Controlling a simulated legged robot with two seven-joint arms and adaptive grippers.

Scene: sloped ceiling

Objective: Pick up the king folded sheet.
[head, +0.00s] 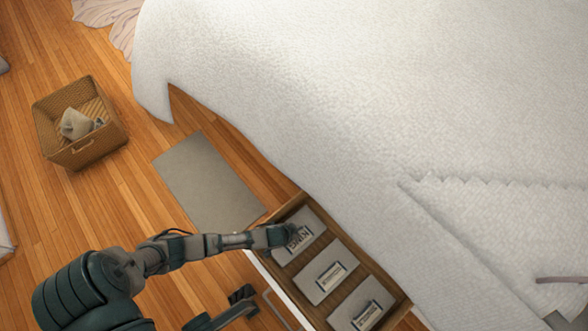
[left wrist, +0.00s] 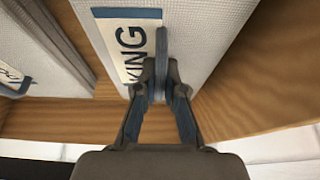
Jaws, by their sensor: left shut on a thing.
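The king folded sheet (head: 308,241) is white with a label reading KING and lies in the open wooden drawer (head: 378,279), in the compartment at the upper left. My left gripper (head: 290,234) reaches over the drawer's edge to this sheet. In the left wrist view the left gripper (left wrist: 160,92) is shut at the edge of the KING label, pinching the king folded sheet (left wrist: 200,35), which still lies between the compartment walls. The fingers hide part of the label.
Two more labelled folded sheets (head: 325,279) (head: 361,307) lie in the other compartments. A large bed with a white cover (head: 350,90) stands over the drawer's far side. A grey mat (head: 207,180) and a wicker basket (head: 82,152) are on the wooden floor.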

